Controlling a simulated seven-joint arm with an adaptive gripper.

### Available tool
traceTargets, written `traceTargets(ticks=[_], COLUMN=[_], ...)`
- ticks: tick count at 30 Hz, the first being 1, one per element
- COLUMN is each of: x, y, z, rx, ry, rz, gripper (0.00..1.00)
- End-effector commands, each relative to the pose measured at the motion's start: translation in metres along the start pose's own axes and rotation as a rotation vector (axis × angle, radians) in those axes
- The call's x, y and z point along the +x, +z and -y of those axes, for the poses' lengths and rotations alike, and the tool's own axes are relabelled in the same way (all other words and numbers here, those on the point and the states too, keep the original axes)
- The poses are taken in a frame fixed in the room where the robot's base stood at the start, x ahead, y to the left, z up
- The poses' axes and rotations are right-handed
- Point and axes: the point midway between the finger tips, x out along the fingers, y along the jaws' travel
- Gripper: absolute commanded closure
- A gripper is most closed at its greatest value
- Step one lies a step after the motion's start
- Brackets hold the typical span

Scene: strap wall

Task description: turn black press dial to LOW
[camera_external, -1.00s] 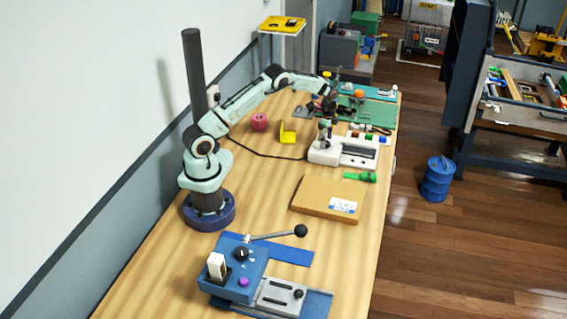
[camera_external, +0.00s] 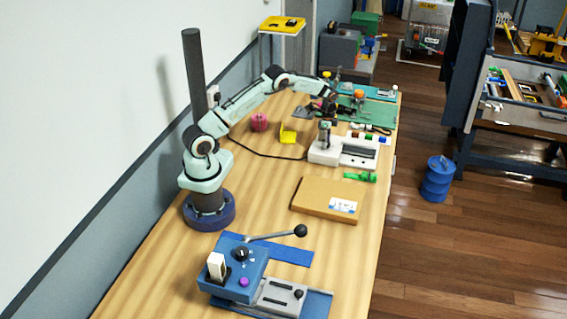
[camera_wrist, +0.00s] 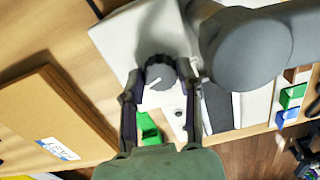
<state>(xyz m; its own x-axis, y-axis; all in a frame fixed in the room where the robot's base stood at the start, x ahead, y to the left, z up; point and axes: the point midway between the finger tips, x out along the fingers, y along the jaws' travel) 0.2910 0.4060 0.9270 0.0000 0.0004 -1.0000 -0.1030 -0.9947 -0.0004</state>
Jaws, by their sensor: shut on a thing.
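A dark grey-black dial (camera_wrist: 160,75) with a white pointer mark sits on a white device (camera_wrist: 120,38) in the wrist view. My gripper (camera_wrist: 161,84) has one finger on each side of the dial and is shut on it. No setting words are readable around the dial. In the external view the white device (camera_external: 361,154) stands on the far part of the table, with my gripper (camera_external: 322,112) at its back left. The dial cannot be made out there.
A blue machine (camera_external: 238,268) with a lever and its own black knob (camera_external: 241,254) stands at the front. A cardboard box (camera_external: 320,196) and green object (camera_external: 358,177) lie near the white device. A large grey cylinder (camera_wrist: 250,48) stands close beside my gripper.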

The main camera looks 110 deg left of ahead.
Motion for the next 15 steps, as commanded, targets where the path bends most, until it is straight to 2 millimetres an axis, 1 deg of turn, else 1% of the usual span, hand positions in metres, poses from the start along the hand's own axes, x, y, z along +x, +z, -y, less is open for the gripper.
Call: traceTargets(ticks=[5, 15], x=[0.0008, 0.0011], y=[0.0004, 0.0004], z=[-0.0001, -0.0005], rx=[-0.114, -0.416], ry=[0.001, 0.001], rz=[0.0, 0.0], gripper=[1.0, 1.0])
